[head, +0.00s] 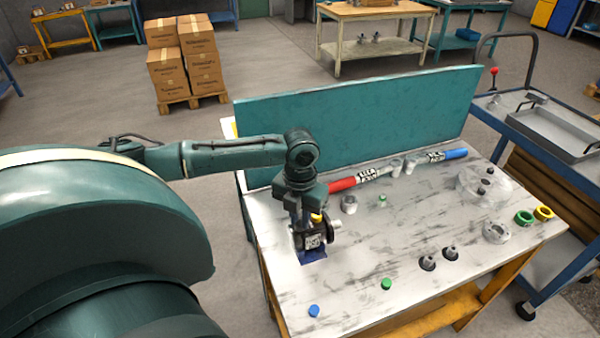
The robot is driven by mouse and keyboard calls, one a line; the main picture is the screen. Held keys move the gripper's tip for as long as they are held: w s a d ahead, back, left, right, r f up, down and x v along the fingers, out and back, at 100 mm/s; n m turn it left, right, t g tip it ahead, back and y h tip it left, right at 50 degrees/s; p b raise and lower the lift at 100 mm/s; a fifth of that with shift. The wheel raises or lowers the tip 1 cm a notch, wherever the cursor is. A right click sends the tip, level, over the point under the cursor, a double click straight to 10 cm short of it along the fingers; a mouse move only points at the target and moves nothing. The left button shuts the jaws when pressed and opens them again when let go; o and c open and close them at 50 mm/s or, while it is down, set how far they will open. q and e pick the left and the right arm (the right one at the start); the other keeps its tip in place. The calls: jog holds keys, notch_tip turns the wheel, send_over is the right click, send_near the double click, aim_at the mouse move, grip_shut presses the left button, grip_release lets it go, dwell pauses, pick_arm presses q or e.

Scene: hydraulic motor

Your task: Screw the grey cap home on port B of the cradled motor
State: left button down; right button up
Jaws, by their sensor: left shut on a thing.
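The dark motor (312,239) sits upright in a blue cradle (313,257) near the left edge of the workbench. A pale label is on its near side and a light grey shaft end (335,226) points right. A yellow cap (317,218) shows on its top. My left gripper (300,216) points straight down at the motor's top, just left of the yellow cap. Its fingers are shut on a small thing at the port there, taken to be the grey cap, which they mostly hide. The port letters are too small to read. My right gripper is not in view.
On the workbench (365,245), a grey cylinder (349,204) stands right of the motor. A blue cap (314,310), a green cap (386,284) and dark fittings (428,263) lie nearer the front. A teal panel (350,120) closes the back. A trolley (545,130) stands right.

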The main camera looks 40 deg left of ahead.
pick_arm(q)
jog(key=m, duration=0.5)
jog(key=shift+m, duration=0.4)
jog(key=c, duration=1.5)
grip_release()
jog(key=shift+f, duration=0.1)
jog(key=n, duration=0.5)
jog(key=shift+n, duration=0.4)
jog(key=shift+c, duration=0.6)
